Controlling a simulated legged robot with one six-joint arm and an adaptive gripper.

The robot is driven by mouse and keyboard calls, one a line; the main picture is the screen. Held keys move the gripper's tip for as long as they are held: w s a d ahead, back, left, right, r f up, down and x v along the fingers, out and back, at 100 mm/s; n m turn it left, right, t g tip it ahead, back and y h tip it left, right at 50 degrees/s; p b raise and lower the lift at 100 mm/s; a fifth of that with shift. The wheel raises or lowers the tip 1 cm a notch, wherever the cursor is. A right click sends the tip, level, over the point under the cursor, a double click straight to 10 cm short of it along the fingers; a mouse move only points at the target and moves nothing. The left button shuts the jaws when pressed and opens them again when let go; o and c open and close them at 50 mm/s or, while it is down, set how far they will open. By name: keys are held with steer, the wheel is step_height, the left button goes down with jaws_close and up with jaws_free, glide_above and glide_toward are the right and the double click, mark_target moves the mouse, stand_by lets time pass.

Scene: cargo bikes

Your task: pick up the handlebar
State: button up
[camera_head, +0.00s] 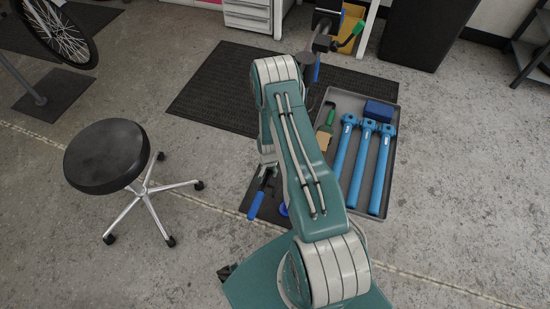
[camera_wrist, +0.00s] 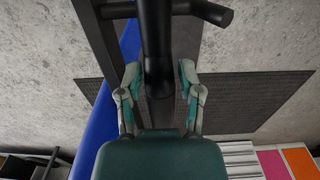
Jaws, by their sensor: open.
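In the wrist view, a dark tube with a bar across its top end, which looks like the handlebar (camera_wrist: 156,45), runs down the middle of the picture. Its rounded lower end lies between the two fingers of my gripper (camera_wrist: 160,85). The fingers are spread, with a visible gap on each side of the tube. Contact is not visible.
A grey tray (camera_head: 345,103) with blue hammers stands right of my arm. A black stool (camera_head: 106,156) stands at left. A dark mat (camera_head: 205,95) lies behind my arm. A long blue piece (camera_wrist: 105,125) runs close to the left finger in the wrist view.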

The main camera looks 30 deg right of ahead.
jaws_close()
steer(key=shift+r, duration=0.1)
